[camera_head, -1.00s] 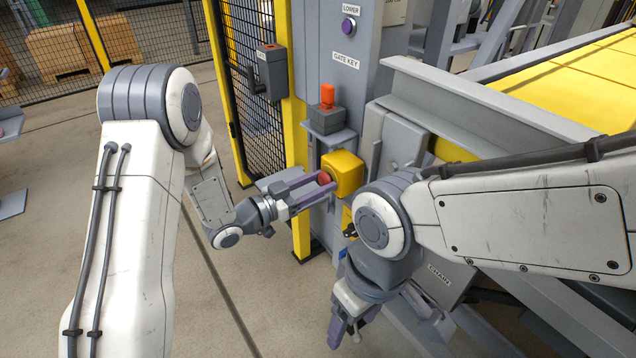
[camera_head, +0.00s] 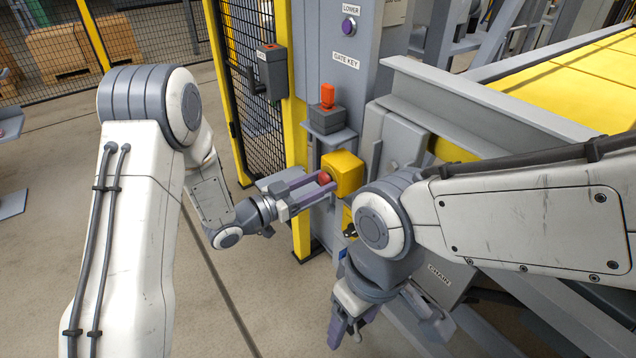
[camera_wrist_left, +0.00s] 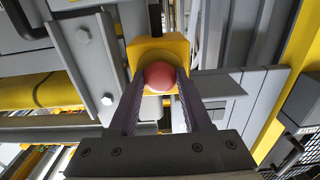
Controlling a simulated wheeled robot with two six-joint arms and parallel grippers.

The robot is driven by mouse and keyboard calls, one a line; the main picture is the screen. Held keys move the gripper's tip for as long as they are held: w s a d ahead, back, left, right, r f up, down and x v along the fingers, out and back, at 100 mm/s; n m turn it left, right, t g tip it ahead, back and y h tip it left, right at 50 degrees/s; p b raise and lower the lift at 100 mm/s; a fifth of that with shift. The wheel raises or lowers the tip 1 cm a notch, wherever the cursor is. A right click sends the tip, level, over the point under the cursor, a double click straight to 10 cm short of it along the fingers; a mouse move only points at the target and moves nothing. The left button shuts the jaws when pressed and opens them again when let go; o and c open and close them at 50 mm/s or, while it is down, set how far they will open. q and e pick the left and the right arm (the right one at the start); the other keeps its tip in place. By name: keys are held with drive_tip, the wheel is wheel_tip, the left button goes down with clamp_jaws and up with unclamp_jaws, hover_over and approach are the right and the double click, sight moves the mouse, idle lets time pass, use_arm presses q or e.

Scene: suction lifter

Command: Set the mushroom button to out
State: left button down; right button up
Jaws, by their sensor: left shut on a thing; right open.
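The mushroom button (camera_head: 324,178) is a red domed head on the front of a yellow box (camera_head: 347,172) fixed to the grey column. In the left wrist view the red head (camera_wrist_left: 159,77) sits between my two fingers, with the yellow box (camera_wrist_left: 150,48) right behind it. My left gripper (camera_head: 326,183) is shut on the red head from the front, one finger on each side. The fingers partly cover the head in the head view. My right gripper (camera_head: 347,333) is low at the front, pointing down, open and empty.
A grey box with an orange-red switch (camera_head: 328,96) stands on a bracket above the yellow box. A purple button (camera_head: 348,25) is higher on the column. Mesh fence and a yellow post (camera_head: 297,150) stand left of it.

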idle(0.3)
use_arm(q)
drive_tip(key=shift+v, duration=0.8)
drive_tip(key=shift+c, duration=1.7)
unclamp_jaws()
drive_tip(key=v, duration=1)
drive_tip(key=shift+s+a, duration=0.2)
